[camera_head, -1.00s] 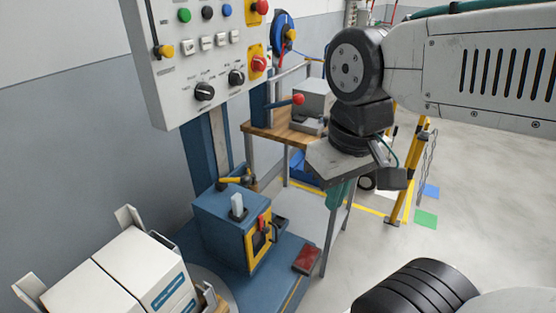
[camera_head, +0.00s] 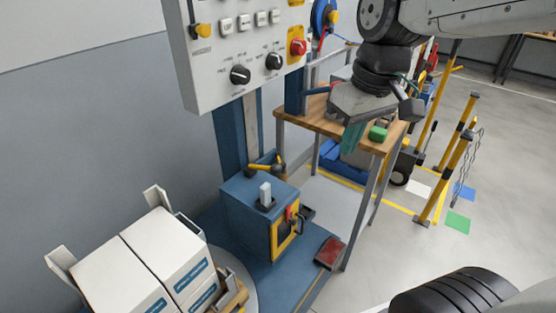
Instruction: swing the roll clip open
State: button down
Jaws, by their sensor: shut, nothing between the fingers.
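A blue box-shaped carriage (camera_head: 246,212) stands low at the wrapper's blue mast. A yellow arm with a dark end (camera_head: 264,168) lies across its top at the back, and a pale upright post (camera_head: 265,193) stands on top. Its front has a yellow frame (camera_head: 283,233) with a red piece and a dark handle. I cannot tell for certain which of these parts is the roll clip. My gripper (camera_head: 352,139) has teal fingers, hangs pointing down in front of the wooden bench, and is shut and empty. It is up and right of the carriage, apart from it.
A white control panel (camera_head: 243,50) overhangs the carriage. A wooden-topped bench (camera_head: 325,124) with a green block (camera_head: 378,133) stands behind my gripper. White cartons (camera_head: 165,245) fill the lower left. A red pedal (camera_head: 329,252) lies right of the carriage. Open floor and yellow posts (camera_head: 455,160) are at right.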

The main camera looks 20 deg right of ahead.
jog(key=w+a+f+n+y, duration=0.1)
jog(key=w+f+n, duration=0.15)
jog(key=w, duration=1.15)
jog(key=w+a+f+n+y, duration=0.1)
jog(key=w+f+n, duration=0.6)
jog(key=w+f, duration=1.4)
jog(key=w, duration=0.4)
jog(key=shift+w+f+t+y, duration=0.15)
jog(key=shift+f+t+y, duration=0.15)
jog(key=f, duration=0.9)
jog(key=shift+d+f, duration=0.25)
jog(key=shift+f, duration=0.05)
